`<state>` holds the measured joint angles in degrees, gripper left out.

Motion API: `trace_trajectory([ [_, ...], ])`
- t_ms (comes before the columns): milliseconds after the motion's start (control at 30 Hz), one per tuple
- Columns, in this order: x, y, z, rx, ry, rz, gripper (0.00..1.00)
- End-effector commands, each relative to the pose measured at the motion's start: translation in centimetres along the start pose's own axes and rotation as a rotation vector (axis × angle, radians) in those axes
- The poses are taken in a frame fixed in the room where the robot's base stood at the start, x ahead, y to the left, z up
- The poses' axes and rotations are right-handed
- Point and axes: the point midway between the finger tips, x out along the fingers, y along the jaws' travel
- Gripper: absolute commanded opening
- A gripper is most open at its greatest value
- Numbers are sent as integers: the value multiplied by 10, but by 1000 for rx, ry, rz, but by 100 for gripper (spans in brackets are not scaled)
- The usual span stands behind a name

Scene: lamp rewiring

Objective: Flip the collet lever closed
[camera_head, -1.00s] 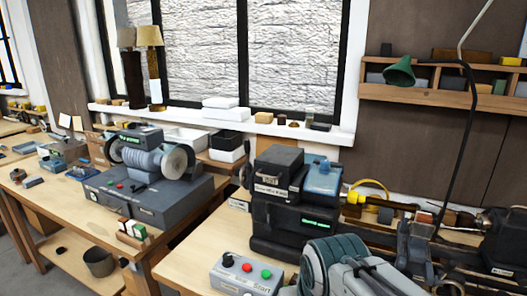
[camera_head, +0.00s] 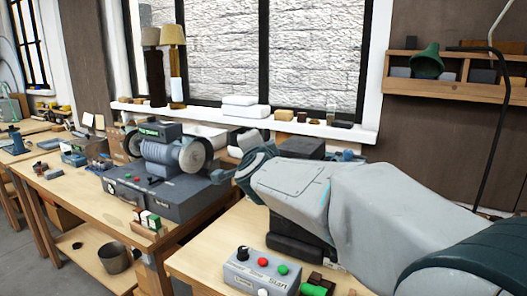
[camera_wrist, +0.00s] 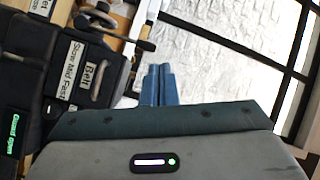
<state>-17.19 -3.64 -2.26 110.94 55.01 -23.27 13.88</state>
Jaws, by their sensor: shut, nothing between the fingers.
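My gripper (camera_wrist: 158,85) shows in the wrist view as two blue fingers pressed together, with nothing between them. The black lathe headstock (camera_wrist: 62,60) is to their left, with labels reading "Belt" and "Slow Mid Fast". A green-lit display (camera_wrist: 14,133) on it seems to end in "open". A grey lever-like bar (camera_wrist: 104,88) is beside the "Belt" label, left of the fingers and apart from them. I cannot tell whether it is the collet lever. In the head view my arm covers most of the headstock (camera_head: 290,245), and my fingertips are not clear there.
A control box (camera_head: 262,274) with coloured buttons sits at the bench front. A bench grinder (camera_head: 170,155) stands on the left bench. Low boxes (camera_head: 243,107) line the window sill. A shelf (camera_head: 455,90) with a green funnel-like object (camera_head: 427,62) hangs at right.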

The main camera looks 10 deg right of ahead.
Motion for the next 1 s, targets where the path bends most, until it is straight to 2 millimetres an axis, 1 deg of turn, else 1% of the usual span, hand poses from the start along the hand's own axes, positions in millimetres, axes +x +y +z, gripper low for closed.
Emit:
trace_trajectory([
  [33,14,6,3,76,77,-3,0],
  [133,29,11,-4,217,233,4,0],
  [300,38,27,-8,370,425,33,0],
  [400,38,32,-8,413,486,46,0],
  [533,38,35,-9,433,517,53,0],
  [833,38,35,-10,432,517,53,0],
  [933,43,35,-12,432,516,54,0],
  [1000,51,36,-16,431,517,54,0],
])
